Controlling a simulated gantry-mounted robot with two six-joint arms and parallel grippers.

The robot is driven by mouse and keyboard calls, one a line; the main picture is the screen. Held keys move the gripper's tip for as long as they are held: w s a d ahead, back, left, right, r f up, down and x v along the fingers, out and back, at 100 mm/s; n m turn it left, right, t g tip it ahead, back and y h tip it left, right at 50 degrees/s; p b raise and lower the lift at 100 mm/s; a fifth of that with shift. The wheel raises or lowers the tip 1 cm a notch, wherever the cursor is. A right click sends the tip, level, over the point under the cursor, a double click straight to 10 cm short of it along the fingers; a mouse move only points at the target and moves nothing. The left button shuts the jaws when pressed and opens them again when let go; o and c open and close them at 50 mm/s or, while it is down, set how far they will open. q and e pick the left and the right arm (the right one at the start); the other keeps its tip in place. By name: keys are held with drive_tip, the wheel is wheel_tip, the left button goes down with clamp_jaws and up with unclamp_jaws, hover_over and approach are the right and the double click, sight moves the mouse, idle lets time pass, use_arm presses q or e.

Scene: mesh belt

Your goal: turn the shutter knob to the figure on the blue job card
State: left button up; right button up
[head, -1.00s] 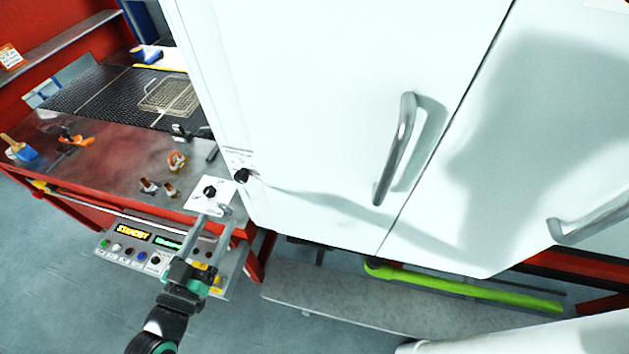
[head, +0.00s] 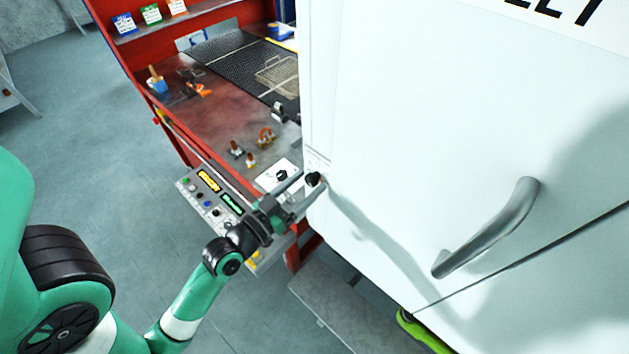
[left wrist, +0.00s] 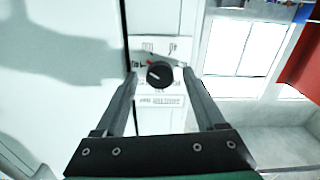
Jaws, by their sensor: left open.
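The shutter knob (head: 313,179) is a small black knob on the near edge of the white cabinet. In the left wrist view the knob (left wrist: 159,74) sits on a white plate with small figures around it and a label below; its pale mark is visible, but the figures are hard to read. My left gripper (head: 302,188) is open. Its two fingers (left wrist: 160,76) appear on either side of the knob in the wrist view; I cannot tell whether they touch it. The blue job card (head: 124,23) stands on the red shelf at upper left, its figure too small to read. My right gripper is not in view.
Green (head: 151,14) and orange (head: 177,7) cards stand beside the blue one. Another black knob (head: 282,175) is on a white plate close to my gripper. A control panel (head: 208,198) lies below. The cabinet door handle (head: 490,230) sticks out at right.

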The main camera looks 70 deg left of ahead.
use_arm(q)
drive_tip(key=shift+s, duration=0.1)
clamp_jaws()
drive_tip(key=n+p, duration=0.2)
drive_tip(key=shift+r+n, duration=0.2)
drive_tip(key=shift+n, duration=0.2)
drive_tip(key=shift+f+n+p, duration=0.15)
drive_tip(key=shift+n+p, duration=0.25)
drive_tip(key=shift+n, duration=0.7)
unclamp_jaws()
